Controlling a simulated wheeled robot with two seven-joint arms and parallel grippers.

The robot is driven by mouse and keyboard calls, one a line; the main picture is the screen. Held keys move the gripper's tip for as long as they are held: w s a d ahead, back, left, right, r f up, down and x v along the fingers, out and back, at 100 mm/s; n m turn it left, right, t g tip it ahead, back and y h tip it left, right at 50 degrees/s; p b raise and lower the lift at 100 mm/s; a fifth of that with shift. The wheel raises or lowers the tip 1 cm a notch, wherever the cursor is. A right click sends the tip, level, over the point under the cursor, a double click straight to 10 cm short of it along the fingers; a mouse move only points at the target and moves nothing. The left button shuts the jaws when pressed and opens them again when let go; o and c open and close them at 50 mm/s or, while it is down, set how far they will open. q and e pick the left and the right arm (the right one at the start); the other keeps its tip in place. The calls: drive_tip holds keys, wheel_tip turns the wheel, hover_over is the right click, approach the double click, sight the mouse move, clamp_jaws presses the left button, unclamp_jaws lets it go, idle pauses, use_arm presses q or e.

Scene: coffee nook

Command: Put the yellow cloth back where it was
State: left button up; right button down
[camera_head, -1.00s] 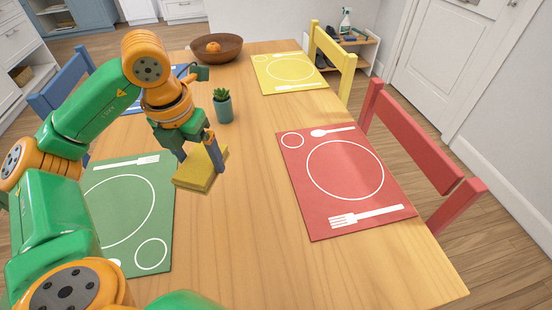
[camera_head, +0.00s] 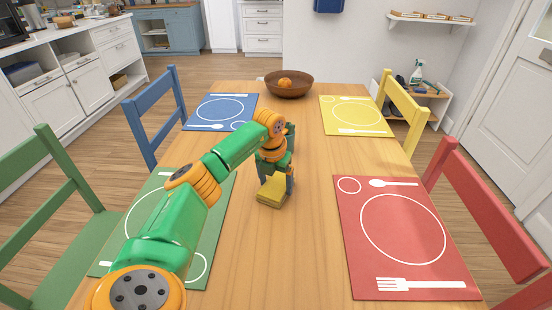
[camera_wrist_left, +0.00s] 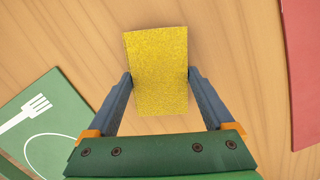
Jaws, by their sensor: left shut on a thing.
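The yellow cloth (camera_head: 271,193) is a flat, folded-looking rectangle over the bare wood between the green placemat and the red placemat. My left gripper (camera_head: 274,183) is shut on it. In the left wrist view the cloth (camera_wrist_left: 158,72) lies between the two blue-grey fingers (camera_wrist_left: 160,76), which touch its left and right edges. I cannot tell whether it touches the table or hangs just above it. My right gripper is not in view.
The wooden table (camera_head: 305,250) carries green (camera_head: 222,215), red (camera_head: 400,285), blue (camera_head: 220,108) and yellow (camera_head: 355,115) placemats. A brown bowl (camera_head: 289,91) with an orange fruit stands at the far end. Chairs line both sides. The table's middle strip is mostly clear.

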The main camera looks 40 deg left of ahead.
sight(273, 190)
use_arm(q)
drive_tip(key=shift+f, duration=0.15)
drive_tip(key=o, duration=1.1)
drive_tip(key=shift+c, duration=0.2)
wheel_tip(273, 190, up, 12)
drive_tip(key=s+p, duration=0.1)
drive_tip(key=shift+s+d, duration=0.3)
drive_tip(key=shift+s, duration=0.1)
